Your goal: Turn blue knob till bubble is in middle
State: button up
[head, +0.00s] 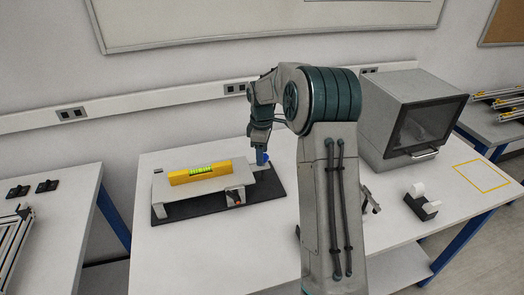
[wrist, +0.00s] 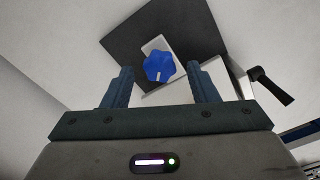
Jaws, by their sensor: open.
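The blue knob (wrist: 159,67) shows in the wrist view between and just beyond the two fingers of my gripper (wrist: 161,78). The knob has a lobed rim and a white mark towards its lower edge. My gripper is open, with gaps on both sides of the knob. In the head view the knob (head: 262,158) is partly hidden under my gripper (head: 261,150). A yellow level (head: 200,172) with a green vial lies on the grey plate (head: 238,178) of the fixture. The bubble is too small to place.
The fixture stands on a black base (head: 272,190) on the white table (head: 170,262). A black lever (wrist: 271,86) sticks out beside the plate. A grey box with a dark door (head: 408,115) and a tape dispenser (head: 422,205) stand to the right.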

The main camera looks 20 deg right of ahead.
jog(key=c, duration=1)
jog(key=shift+o, duration=0.2)
jog(key=shift+m, duration=0.4)
jog(key=m+b, duration=0.1)
jog(key=m, duration=0.4)
jog(key=shift+w+f, duration=0.1)
jog(key=m, duration=0.6)
jog(key=shift+d+b, duration=0.15)
jog(key=shift+b, duration=0.25)
jog(key=o, duration=1)
jog(key=shift+c, duration=0.2)
